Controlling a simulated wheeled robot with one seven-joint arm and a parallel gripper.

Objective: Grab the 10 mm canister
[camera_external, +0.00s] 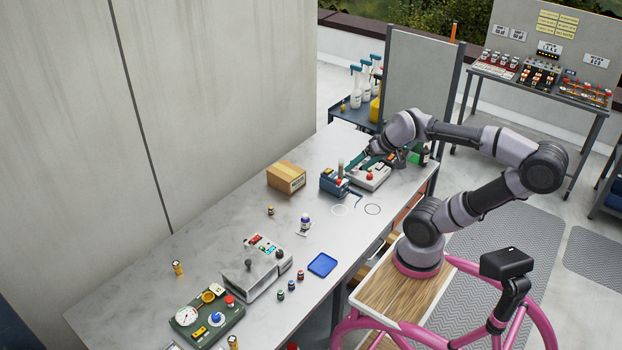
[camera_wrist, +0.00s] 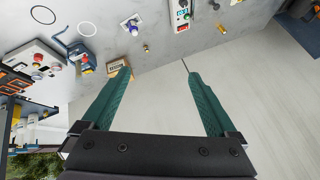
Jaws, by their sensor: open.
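Several small canisters stand on the long bench (camera_external: 215,215). A short row of dark ones with coloured tops (camera_external: 291,286) is beside the blue tray (camera_external: 322,265). Brass-coloured ones stand apart, one at the left (camera_external: 177,268) and one near the cardboard box (camera_external: 270,210); brass ones also show in the wrist view (camera_wrist: 146,47). No size marking is legible, so I cannot tell which is 10 mm. My gripper (camera_wrist: 157,76) is open and empty, its green fingers wide apart. In the external view my gripper (camera_external: 369,150) is above the bench's far end, away from these canisters.

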